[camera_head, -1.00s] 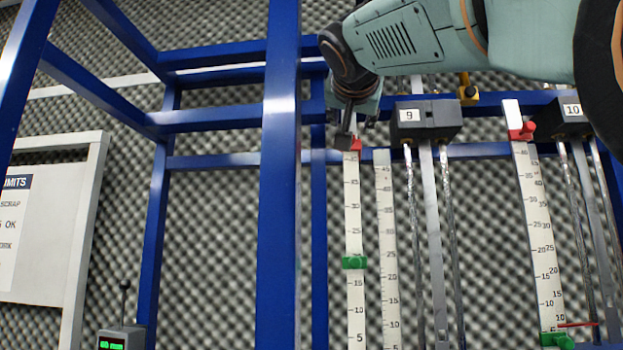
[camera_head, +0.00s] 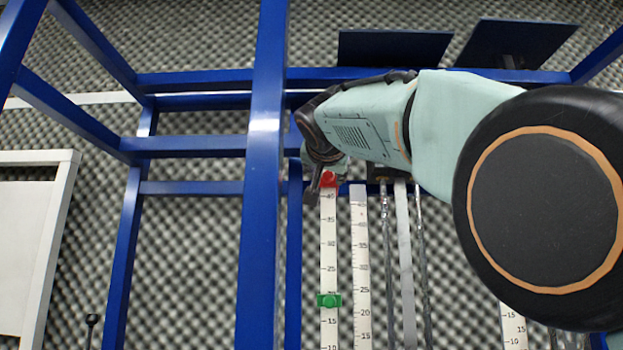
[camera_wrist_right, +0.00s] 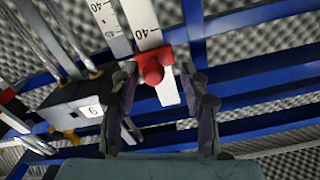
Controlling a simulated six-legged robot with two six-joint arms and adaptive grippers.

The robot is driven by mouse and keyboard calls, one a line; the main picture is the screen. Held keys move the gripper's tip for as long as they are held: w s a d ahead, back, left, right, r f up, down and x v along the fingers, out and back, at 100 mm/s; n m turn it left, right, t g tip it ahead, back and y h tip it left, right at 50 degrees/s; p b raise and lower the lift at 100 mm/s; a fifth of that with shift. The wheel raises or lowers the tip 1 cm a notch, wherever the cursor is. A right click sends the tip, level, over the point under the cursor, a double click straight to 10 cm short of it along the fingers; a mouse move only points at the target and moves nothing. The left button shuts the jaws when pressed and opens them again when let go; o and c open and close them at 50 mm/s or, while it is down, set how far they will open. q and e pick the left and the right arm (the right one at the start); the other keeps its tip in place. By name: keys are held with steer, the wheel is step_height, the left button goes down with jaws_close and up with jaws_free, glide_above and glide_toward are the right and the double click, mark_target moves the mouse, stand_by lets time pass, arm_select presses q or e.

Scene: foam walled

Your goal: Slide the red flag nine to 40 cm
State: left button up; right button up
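The red flag (camera_head: 329,179) is a red slider with a round knob, on the white scale (camera_head: 329,250) just above its 40 mark. In the right wrist view the red flag (camera_wrist_right: 153,72) lies between the two fingers of my right gripper (camera_wrist_right: 161,78), with gaps on both sides. The fingers are open. In the head view my right gripper (camera_head: 315,188) is seen from the side at the flag, and its far finger is hidden. My left gripper is not in view.
A dark box labelled 9 (camera_wrist_right: 91,110) stands beside the scales, with metal rods running from it. A second white scale (camera_head: 361,260) is close to the right of the first. A blue post (camera_head: 262,180) and blue crossbars stand close around my arm.

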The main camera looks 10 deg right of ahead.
steer(key=shift+w+d+f, duration=0.4)
steer(key=shift+w+d, duration=0.2)
steer(key=shift+d, duration=0.05)
steer(key=shift+c, duration=2)
steer(key=shift+s+a+r, duration=0.1)
steer(key=shift+s+a, duration=0.1)
steer(key=shift+a, duration=0.15)
steer(key=c, duration=0.3)
steer(key=shift+d, duration=0.15)
jaws_close()
